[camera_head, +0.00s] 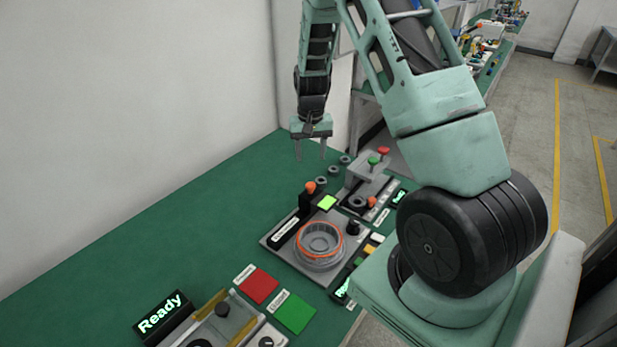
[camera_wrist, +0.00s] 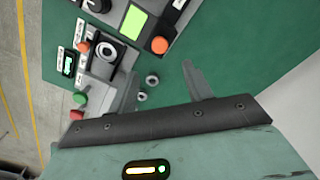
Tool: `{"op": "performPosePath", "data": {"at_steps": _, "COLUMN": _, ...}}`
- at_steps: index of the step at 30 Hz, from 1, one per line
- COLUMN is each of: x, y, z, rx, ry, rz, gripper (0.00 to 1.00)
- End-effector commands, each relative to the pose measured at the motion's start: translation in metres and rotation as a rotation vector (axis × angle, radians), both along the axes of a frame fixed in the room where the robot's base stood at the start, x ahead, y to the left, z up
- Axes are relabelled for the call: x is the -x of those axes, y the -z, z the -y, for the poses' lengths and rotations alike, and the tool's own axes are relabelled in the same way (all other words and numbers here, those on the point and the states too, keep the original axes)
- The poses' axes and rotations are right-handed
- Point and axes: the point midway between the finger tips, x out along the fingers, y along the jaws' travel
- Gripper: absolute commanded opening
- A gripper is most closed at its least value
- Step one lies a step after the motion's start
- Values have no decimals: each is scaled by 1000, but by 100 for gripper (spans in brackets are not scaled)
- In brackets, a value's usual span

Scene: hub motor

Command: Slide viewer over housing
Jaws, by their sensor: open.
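A round grey housing (camera_head: 320,246) with an orange-red ring inside sits on a grey station plate (camera_head: 276,241). Behind it on the same plate stands a black block with an orange knob (camera_head: 310,187), beside a lit lime-green screen (camera_head: 327,203). This block may be the viewer; no label confirms it. It stands behind the housing, not over it. The orange knob also shows in the wrist view (camera_wrist: 159,45), with the lime screen to its left. My gripper (camera_head: 310,152) is open and empty, above the table behind the station. Its fingers (camera_wrist: 160,75) point down.
Several small grey rings (camera_wrist: 152,80) lie on the green table (camera_head: 160,230) below my gripper. A press-like fixture (camera_head: 368,170) with green and red knobs stands right of them. Red (camera_head: 257,285) and green (camera_head: 295,312) pads lie in front. The table's left part is clear, beside a wall.

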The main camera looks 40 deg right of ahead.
Motion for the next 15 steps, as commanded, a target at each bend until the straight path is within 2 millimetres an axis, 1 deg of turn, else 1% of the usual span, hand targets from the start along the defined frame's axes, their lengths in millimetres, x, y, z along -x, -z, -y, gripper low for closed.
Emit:
{"op": "performPosePath", "data": {"at_steps": 3, "x": 2, "y": 24, "z": 0, "rx": -1, "ry": 1, "rz": -5, "gripper": 50}}
{"op": "performPosePath", "data": {"at_steps": 9, "x": 1, "y": 62, "z": 0, "rx": -2, "ry": 0, "rz": -4, "gripper": 50}}
{"op": "performPosePath", "data": {"at_steps": 12, "x": 1, "y": 79, "z": 0, "rx": -1, "ry": 0, "rz": -3, "gripper": 50}}
{"op": "performPosePath", "data": {"at_steps": 15, "x": 0, "y": 92, "z": 0, "rx": -1, "ry": 0, "rz": -2, "gripper": 50}}
